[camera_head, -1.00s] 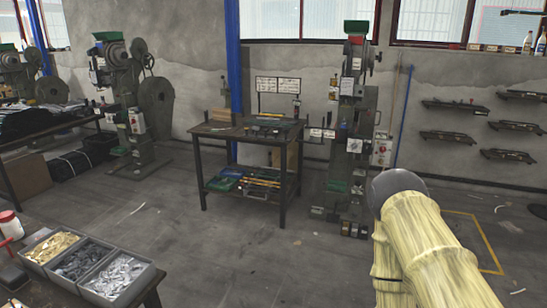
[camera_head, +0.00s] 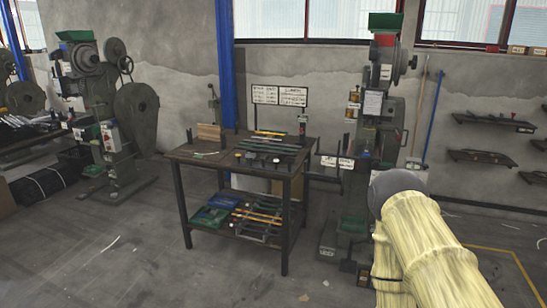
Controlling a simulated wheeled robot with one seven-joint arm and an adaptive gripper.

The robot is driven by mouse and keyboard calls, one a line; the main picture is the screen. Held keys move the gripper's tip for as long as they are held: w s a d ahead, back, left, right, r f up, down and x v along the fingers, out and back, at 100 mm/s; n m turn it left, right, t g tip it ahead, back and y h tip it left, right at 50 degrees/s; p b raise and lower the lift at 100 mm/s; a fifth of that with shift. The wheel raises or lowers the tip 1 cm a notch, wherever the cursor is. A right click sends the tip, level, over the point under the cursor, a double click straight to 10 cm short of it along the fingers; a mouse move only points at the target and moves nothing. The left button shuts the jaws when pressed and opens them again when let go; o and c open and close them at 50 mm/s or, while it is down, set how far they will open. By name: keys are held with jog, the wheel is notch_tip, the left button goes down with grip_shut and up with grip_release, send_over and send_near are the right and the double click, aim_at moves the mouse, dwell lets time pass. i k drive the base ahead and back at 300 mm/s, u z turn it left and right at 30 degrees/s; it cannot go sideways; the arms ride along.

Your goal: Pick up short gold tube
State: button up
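A dark work table (camera_head: 195,157) stands ahead near the middle of the view. Yellow-gold tubes (camera_head: 258,216) lie on its lower shelf among other long pieces. A thin yellowish piece (camera_head: 268,134) also lies at the back of the table top. At this distance I cannot tell which of these is the short gold tube. My arm, in a pale yellow sleeve, fills the lower right. My gripper is not in view.
A green-grey rivet press (camera_head: 380,110) stands close to the table's right side. Another press (camera_head: 132,120) stands at the left by the wall. A blue post (camera_head: 225,70) rises behind the table. The floor (camera_head: 150,260) in front of the table is clear.

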aim_at(269, 134)
jog(key=i, duration=2.2)
jog(key=z, duration=2.7)
jog(key=k, duration=0.45)
jog(key=u, duration=2.55)
